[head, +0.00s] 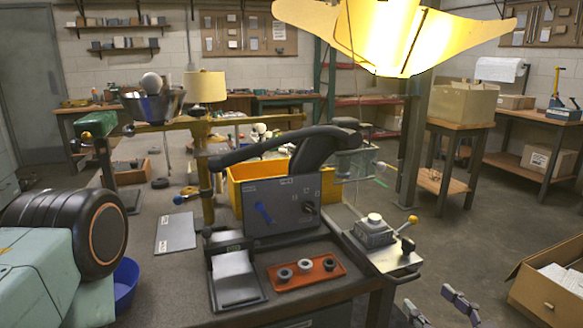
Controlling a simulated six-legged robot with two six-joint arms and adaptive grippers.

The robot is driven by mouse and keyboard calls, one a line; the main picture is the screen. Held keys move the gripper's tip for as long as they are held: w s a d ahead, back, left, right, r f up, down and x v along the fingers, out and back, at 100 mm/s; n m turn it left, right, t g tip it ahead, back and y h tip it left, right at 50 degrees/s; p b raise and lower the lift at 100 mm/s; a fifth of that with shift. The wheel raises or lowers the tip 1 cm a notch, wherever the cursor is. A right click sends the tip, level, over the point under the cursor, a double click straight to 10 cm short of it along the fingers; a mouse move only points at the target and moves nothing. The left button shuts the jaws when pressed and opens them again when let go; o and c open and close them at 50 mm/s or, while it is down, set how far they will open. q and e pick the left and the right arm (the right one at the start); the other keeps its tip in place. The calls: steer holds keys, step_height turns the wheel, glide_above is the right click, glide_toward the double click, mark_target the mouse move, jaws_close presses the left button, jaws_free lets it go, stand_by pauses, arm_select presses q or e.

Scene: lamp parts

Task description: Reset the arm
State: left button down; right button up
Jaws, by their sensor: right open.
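A brass bar (245,120) runs level across a brass post (204,175) on the bench. A metal bowl shade with a white bulb (151,83) is at its left end. A long black lever arm (250,150) slopes up to a thick black body (325,148) behind a grey control panel (283,208) with a blue switch and a dark knob. I cannot tell which of these is the task's arm. My right gripper (437,306) is low at the right, past the bench edge, its two grey fingers apart and nothing between them. My left gripper is not in view.
A yellow bin (240,185) is behind the panel. A red tray (305,272) holds dark rings. A grey box with a yellow-knobbed lever (375,232) is at the bench's right corner. A lit yellow shade (390,35) hangs above. An open carton (545,290) is at right.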

steer(key=shift+x, duration=0.95)
steer(key=shift+s, duration=0.1)
glide_toward(408, 277)
steer(key=shift+f+v, duration=0.25)
steer(key=shift+v, duration=0.95)
steer(key=shift+x, duration=6.2)
steer(key=shift+w+a+f+b, duration=0.1)
steer(key=shift+w+a+b, duration=0.1)
steer(key=shift+w+b, duration=0.35)
